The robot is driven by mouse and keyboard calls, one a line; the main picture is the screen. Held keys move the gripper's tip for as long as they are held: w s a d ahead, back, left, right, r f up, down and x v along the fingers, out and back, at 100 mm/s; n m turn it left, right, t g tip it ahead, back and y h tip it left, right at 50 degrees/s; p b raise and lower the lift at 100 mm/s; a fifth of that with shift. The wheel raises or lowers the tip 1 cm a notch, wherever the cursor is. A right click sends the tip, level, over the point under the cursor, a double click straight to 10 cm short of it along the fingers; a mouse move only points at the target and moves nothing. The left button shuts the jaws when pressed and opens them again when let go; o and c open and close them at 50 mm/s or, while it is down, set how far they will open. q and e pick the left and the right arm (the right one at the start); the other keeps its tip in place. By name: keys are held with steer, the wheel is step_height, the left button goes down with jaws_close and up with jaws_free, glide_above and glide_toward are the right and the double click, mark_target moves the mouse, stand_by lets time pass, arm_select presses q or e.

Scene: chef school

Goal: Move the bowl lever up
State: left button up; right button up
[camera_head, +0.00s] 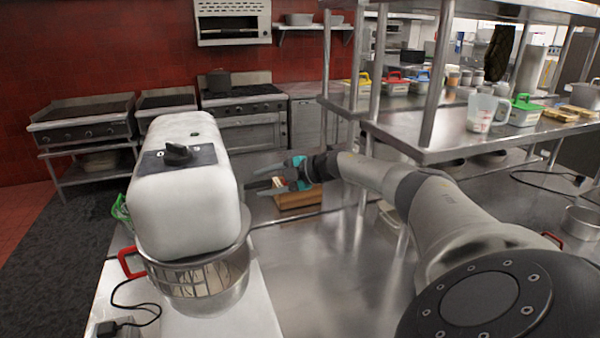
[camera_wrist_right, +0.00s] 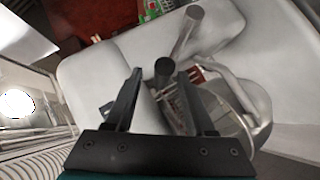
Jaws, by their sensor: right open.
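The stand mixer (camera_head: 185,205) is large and white, with a black knob on top, and stands at the left in the head view. Its metal bowl (camera_head: 205,285) with a red handle sits beneath the head. My right gripper (camera_head: 262,187) is beside the mixer's right side. In the wrist view the gripper's two black fingers are apart. A dark round-ended piece (camera_wrist_right: 163,69), which looks like the end of the bowl lever, shows between the fingertips; I cannot tell whether they touch it. The lever is hidden in the head view. My left gripper is not in view.
A grey metal cylinder (camera_wrist_right: 188,30) and a curved grey bar (camera_wrist_right: 238,88) show near the fingers in the wrist view. Steel shelving (camera_head: 440,150) stands at the right. The steel counter (camera_head: 335,265) in front is mostly clear.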

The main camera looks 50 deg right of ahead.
steer(key=b+v, duration=0.4)
steer(key=v, duration=0.9)
stand_by(0.4)
